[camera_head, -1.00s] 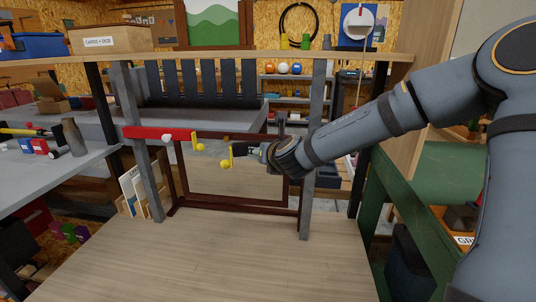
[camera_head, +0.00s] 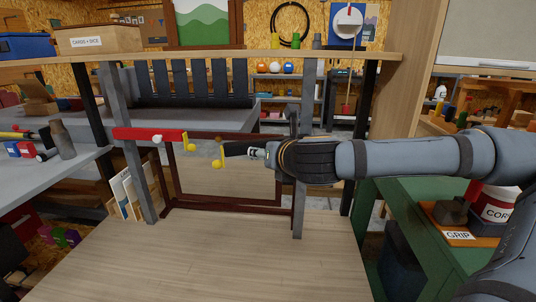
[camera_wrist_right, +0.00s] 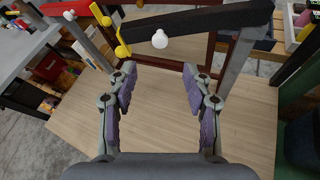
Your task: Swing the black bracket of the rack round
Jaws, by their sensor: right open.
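The rack has two upright grey posts, a left one (camera_head: 127,150) and a right one (camera_head: 302,150). The black bracket (camera_head: 236,148) reaches left from the right post side, with a yellow plate and yellow ball at its free end. In the wrist view the black bracket (camera_wrist_right: 215,17) runs across the top, with a white knob (camera_wrist_right: 160,39) below it. My right gripper (camera_wrist_right: 160,72) is open and empty, its fingers on this side of the bracket and apart from it. In the head view the right gripper (camera_head: 266,152) is partly hidden by its wrist. My left gripper is not in view.
A red bracket (camera_head: 145,134) with its own yellow end faces the black one across a small gap. A dark-framed panel (camera_head: 235,181) stands behind both. The plank bench top (camera_head: 220,255) is clear. A green bench (camera_head: 415,235) stands at the right.

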